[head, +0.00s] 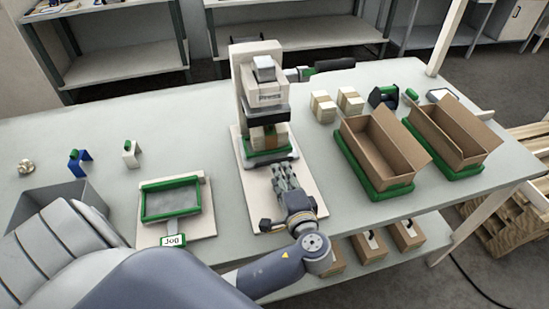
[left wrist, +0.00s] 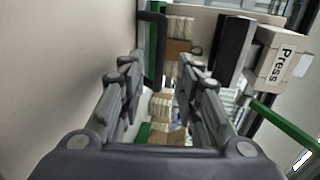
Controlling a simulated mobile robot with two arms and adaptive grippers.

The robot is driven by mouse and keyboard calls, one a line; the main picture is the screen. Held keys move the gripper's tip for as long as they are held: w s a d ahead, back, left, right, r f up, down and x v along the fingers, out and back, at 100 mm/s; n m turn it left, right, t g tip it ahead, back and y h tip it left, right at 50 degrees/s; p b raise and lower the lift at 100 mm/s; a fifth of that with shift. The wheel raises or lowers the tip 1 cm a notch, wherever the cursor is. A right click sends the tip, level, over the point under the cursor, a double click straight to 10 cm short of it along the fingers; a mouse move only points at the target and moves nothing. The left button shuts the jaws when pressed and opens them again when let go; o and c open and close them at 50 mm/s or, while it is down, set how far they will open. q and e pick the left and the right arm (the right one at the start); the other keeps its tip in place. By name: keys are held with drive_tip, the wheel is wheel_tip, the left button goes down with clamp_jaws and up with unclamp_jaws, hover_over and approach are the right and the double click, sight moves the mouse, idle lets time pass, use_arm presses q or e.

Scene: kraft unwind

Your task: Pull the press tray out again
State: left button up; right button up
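The press (head: 262,95) stands mid-table on a pale base board, and its "Press" label also shows in the left wrist view (left wrist: 285,60). The press tray (head: 288,155), with a green and dark rim, sits under the press head. A pale stack with a brown band (head: 268,138) stands on it; it also shows in the left wrist view (left wrist: 178,48). My left gripper (head: 281,170) is over the board just in front of the tray. Its fingers (left wrist: 158,68) are apart with nothing visible gripped; contact with the tray cannot be told. My right gripper is out of view.
A press lever (head: 330,66) sticks out right. Banded stacks (head: 336,104) and two cardboard boxes in green trays (head: 380,150) (head: 455,130) stand at right. A green-framed jog tray (head: 171,200) and a grey bin (head: 35,200) are at left.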

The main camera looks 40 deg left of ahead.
sight(275, 161)
use_arm(q)
drive_tip(key=x, duration=0.4)
drive_tip(key=shift+p, duration=0.3)
drive_tip(key=x, duration=0.2)
drive_tip(key=shift+w+a+f, duration=0.1)
drive_tip(key=shift+w+a, duration=0.05)
drive_tip(key=shift+a, duration=0.05)
drive_tip(key=shift+w+a+f, duration=0.15)
drive_tip(key=shift+w+a, duration=0.15)
drive_tip(key=shift+a, duration=0.1)
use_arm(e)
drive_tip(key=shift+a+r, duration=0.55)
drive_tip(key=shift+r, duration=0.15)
use_arm(q)
clamp_jaws()
drive_tip(key=shift+s+d, duration=0.1)
drive_tip(key=shift+d, duration=0.05)
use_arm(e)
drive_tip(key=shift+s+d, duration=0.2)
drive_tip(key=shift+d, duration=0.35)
